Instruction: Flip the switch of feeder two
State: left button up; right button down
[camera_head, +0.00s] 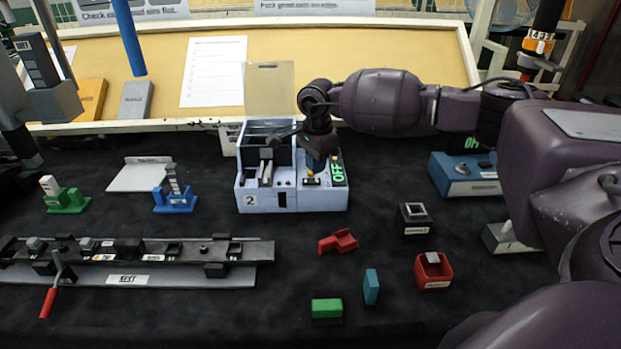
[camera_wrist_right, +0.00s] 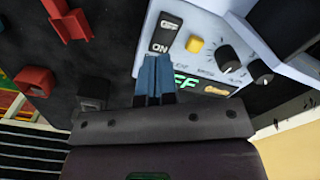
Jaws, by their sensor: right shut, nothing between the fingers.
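Feeder two (camera_head: 265,203) is a pale blue-white box with a "2" label and a raised clear lid. Its display (camera_head: 338,172) reads OFF in green. My right gripper (camera_head: 316,168) points down over the panel beside that display. In the right wrist view, its blue fingertips (camera_wrist_right: 155,62) are together and empty, close to a dark plate (camera_wrist_right: 163,35) marked ON and OFF. They partly cover the display (camera_wrist_right: 187,83). The switch lever is not clearly visible, and I cannot tell whether the fingers touch it.
A yellow button (camera_wrist_right: 195,44) and black knobs (camera_wrist_right: 229,58) sit near the fingertips on the panel. A blue box (camera_head: 467,174) stands to the right. Red (camera_head: 338,241), green (camera_head: 327,308) and teal (camera_head: 371,287) pieces lie in front. A long black rail (camera_head: 190,251) lies at front left.

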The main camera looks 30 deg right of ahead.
aim_at(317, 180)
jog(key=shift+r+p, duration=0.75)
jog(key=shift+r, duration=1.3)
jog(key=shift+f, duration=0.1)
